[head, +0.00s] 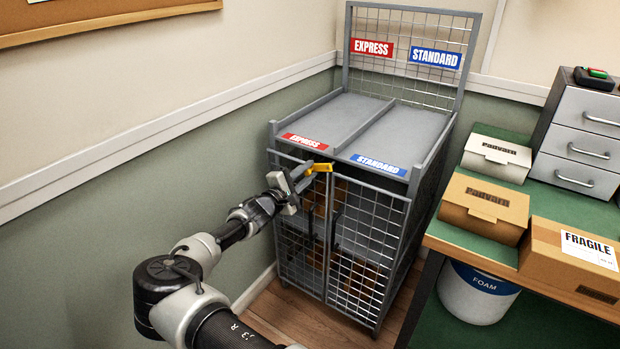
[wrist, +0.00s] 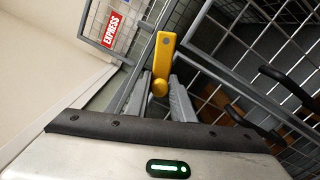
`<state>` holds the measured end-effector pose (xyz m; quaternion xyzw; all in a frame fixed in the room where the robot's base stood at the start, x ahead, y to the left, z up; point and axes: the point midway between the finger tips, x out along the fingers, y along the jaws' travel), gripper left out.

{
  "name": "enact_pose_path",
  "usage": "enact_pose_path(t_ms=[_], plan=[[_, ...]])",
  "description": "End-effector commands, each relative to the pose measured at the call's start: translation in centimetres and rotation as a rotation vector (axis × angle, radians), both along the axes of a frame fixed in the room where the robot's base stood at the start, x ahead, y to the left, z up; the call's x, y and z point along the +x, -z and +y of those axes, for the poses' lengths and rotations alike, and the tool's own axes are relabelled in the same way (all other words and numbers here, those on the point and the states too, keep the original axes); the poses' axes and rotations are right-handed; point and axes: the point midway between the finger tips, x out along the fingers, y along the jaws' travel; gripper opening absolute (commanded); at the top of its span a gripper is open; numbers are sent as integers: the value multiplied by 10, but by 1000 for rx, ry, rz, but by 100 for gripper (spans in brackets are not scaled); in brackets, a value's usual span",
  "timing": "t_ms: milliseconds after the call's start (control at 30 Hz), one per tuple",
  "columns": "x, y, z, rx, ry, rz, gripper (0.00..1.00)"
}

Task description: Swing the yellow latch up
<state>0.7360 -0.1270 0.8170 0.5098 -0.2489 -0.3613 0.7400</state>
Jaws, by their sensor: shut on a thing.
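The yellow latch (head: 321,168) sits at the top of the cage's two mesh doors, near where they meet. In the head view it lies roughly level. In the wrist view the latch (wrist: 165,52) points away from me, and its rounded knob end (wrist: 160,87) is between my fingertips. My gripper (head: 307,174) reaches it from the left and is shut on it. In the wrist view my gripper (wrist: 160,91) shows a finger on each side of the knob.
The grey mesh cage (head: 409,207) stands against the wall, with dark door handles (wrist: 300,88). Its top has Express and Standard bays. A green table (head: 480,249) with boxes (head: 484,208) and a drawer unit (head: 580,140) stands at the right. A white bucket (head: 478,300) is below.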

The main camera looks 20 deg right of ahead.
Motion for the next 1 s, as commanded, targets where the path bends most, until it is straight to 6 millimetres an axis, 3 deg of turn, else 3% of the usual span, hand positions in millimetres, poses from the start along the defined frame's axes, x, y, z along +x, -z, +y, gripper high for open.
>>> enact_pose_path(t_ms=[433,1000], plan=[[3,-16,2,179,1,-231,0],[3,-22,2,225,1,-289,0]])
